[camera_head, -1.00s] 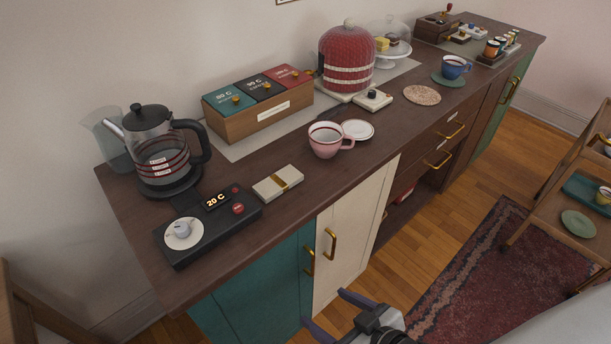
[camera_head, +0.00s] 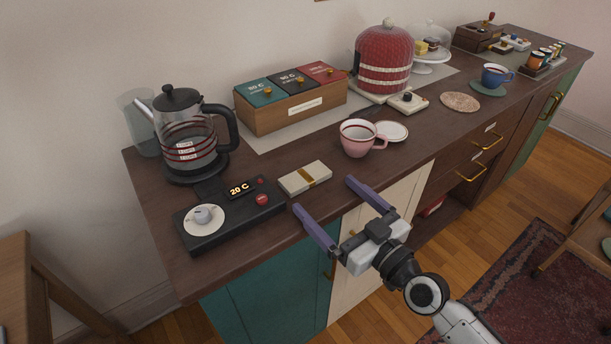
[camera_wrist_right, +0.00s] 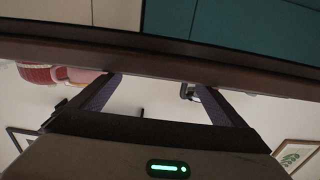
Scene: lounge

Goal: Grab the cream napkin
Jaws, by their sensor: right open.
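The cream napkin (camera_head: 293,181) lies folded on the dark wooden counter (camera_head: 270,213), with a gold-brown band around its middle. It is just right of the black kettle base with the 20 C display. My right gripper (camera_head: 332,205) is open and empty at the counter's front edge, its two purple-grey fingers spread apart. The fingertips are close to the napkin, in front of it and to its right, and do not touch it. In the right wrist view both fingers (camera_wrist_right: 153,88) show, with nothing between them; the napkin cannot be made out there. My left gripper is out of view.
A pink cup (camera_head: 356,142) stands to the right. Behind are a glass kettle (camera_head: 187,135) and a wooden box with three coloured lids (camera_head: 293,111).

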